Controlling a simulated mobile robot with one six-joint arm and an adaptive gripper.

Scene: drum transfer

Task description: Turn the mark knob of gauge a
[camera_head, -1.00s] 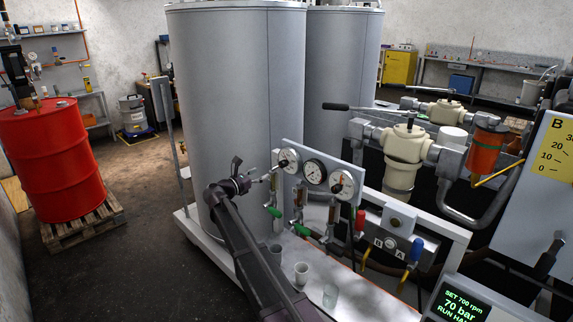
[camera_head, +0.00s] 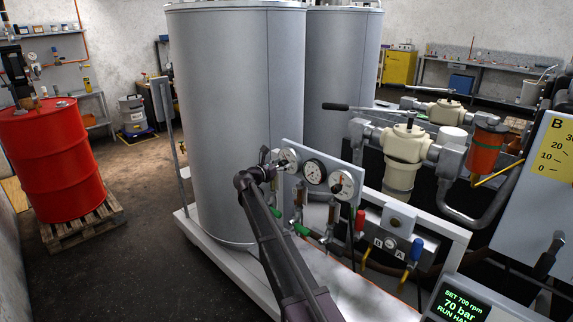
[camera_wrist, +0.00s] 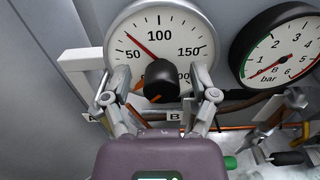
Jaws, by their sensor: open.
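Gauge a (camera_wrist: 140,20) is a white round dial marked 50, 100, 150, with a red needle between 50 and 100 and an orange strip partly hidden low on its face. Its black mark knob (camera_wrist: 160,82) sits at the dial's lower centre. In the wrist view my gripper (camera_wrist: 161,92) is open, with one finger to each side of the knob and visible gaps between. In the head view my gripper (camera_head: 277,163) is at the leftmost gauge (camera_head: 291,160) and hides part of it; the knob cannot be made out there.
A bar gauge (camera_wrist: 280,45) is close on the right, also seen in the head view (camera_head: 315,171), with a third gauge (camera_head: 341,184) beyond. Green (camera_head: 301,229), red (camera_head: 360,220) and blue (camera_head: 416,249) handles stick out below. A large grey tank (camera_head: 235,120) stands behind.

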